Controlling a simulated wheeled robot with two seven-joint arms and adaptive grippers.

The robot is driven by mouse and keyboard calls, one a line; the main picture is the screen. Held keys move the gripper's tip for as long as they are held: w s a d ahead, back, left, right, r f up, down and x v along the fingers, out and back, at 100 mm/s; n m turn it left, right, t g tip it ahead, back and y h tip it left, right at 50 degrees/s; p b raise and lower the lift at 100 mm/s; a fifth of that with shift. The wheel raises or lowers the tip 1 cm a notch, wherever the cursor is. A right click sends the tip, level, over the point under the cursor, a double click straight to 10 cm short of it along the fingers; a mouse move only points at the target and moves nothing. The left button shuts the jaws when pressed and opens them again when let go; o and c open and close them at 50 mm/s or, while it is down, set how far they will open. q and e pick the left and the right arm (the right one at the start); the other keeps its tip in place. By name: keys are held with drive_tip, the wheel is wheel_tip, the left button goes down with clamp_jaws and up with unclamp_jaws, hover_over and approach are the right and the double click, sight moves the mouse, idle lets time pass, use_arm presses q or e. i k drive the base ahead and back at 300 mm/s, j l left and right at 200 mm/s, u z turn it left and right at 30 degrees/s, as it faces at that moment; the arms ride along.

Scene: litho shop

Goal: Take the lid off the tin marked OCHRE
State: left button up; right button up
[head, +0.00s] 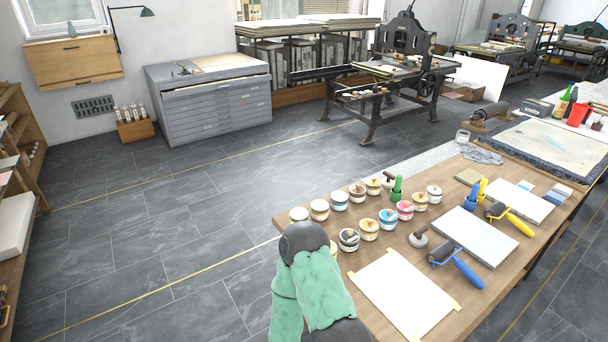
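Several small round tins (388,219) with white sides stand in two rows on the wooden table (395,245). Their tops carry differently coloured marks. The lettering is too small to read, so I cannot tell which tin is marked OCHRE. One of my arms, mint green with a dark joint, rises at the bottom centre and partly covers a tin at the near end of the front row. Neither gripper shows.
Right of the tins lie a taped white sheet (404,292), a pale slab (475,236), a blue-handled roller (456,262) and a yellow-handled roller (510,218). A green-handled tool (397,189) stands among the tins. The floor left of the table is clear.

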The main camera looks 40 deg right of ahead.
sight(367, 225)
drive_tip(key=i+j+z, duration=0.2)
drive_tip(key=i, duration=1.65)
drive_tip(key=i+z, duration=0.35)
drive_tip(key=i+j+z, duration=0.1)
drive_tip(key=i+z, duration=0.25)
drive_tip(key=i+j+z, duration=0.2)
drive_tip(key=i+z, duration=0.25)
drive_tip(key=z, duration=2.05)
